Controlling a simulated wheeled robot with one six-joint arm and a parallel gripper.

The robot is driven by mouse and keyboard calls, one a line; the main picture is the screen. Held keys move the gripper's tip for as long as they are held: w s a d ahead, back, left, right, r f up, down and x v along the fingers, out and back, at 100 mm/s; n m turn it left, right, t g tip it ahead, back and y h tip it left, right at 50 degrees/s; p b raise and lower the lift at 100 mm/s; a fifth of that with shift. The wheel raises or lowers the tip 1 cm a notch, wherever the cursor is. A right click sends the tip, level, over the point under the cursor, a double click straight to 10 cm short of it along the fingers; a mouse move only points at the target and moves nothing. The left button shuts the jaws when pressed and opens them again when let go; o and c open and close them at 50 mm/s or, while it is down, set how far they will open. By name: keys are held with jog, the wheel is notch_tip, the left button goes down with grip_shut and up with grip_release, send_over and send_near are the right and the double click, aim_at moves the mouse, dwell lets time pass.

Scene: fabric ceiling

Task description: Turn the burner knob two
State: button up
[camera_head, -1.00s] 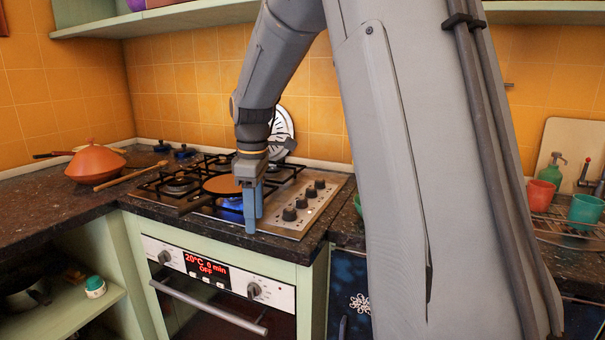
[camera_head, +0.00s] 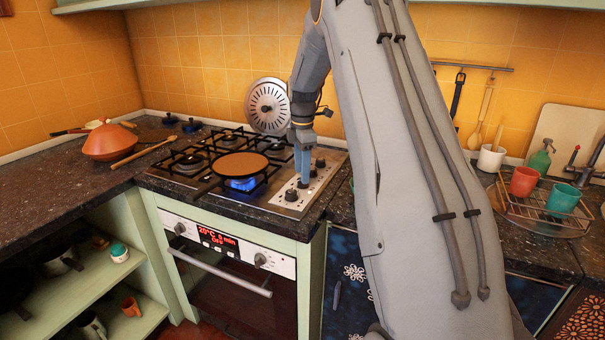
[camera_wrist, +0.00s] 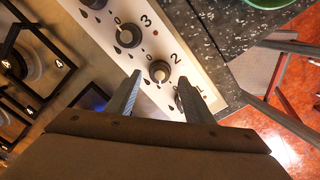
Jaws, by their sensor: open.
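Burner knob two (camera_wrist: 159,71) is a dark round knob on a pale panel, with a printed "2" beside it. My gripper (camera_wrist: 159,79) is open, pointing down at the panel, with one fingertip on each side of this knob. Whether the fingers touch it cannot be told. In the head view my gripper (camera_head: 302,182) is over the knob row at the right of the stove (camera_head: 222,203), and its fingers hide part of the row. Knob three (camera_wrist: 127,36) is beyond knob two. Another knob, near the right finger, is partly hidden.
A blue flame (camera_head: 242,184) burns under a brown pan (camera_head: 240,164) just left of my gripper. A round metal lid (camera_head: 268,107) stands behind the stove. A dish rack (camera_head: 543,212) with cups is at the right. An orange pot (camera_head: 107,142) is on the left counter.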

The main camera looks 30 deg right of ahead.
jog(key=shift+f, duration=1.35)
jog(key=c, duration=1)
jog(key=shift+c, duration=0.2)
